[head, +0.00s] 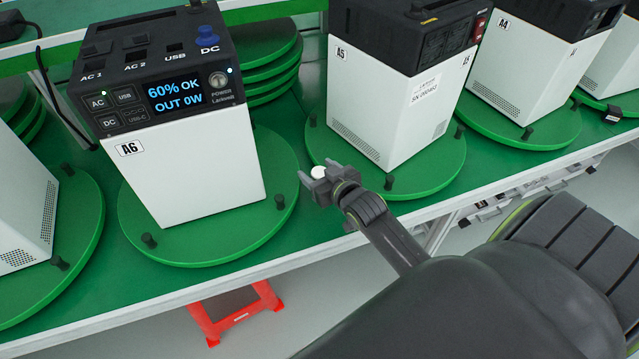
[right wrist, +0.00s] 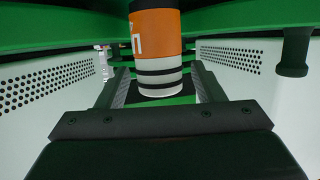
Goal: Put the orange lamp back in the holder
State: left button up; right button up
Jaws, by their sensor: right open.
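The orange lamp (right wrist: 154,40) shows in the right wrist view as an upright cylinder with an orange band, black stripes and a white end. In the head view only a small white rounded part (head: 318,172) shows at the jaws, likely the lamp's end. My right gripper (head: 319,177) is open, its fingers on either side of the lamp. Whether they touch it I cannot tell. I cannot make out the holder. My left gripper is not in view.
White power unit A6 (head: 190,170), its screen reading 60% OK, stands on a green turntable (head: 235,225) to the left. Unit A5 (head: 375,110) stands just behind the gripper; A4 (head: 530,75) is further right. Black pegs rim the turntables. A red stool (head: 235,315) is on the floor.

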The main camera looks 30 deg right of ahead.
jog(key=shift+w+f, duration=0.25)
jog(key=shift+w, duration=0.45)
jog(key=c, duration=1.2)
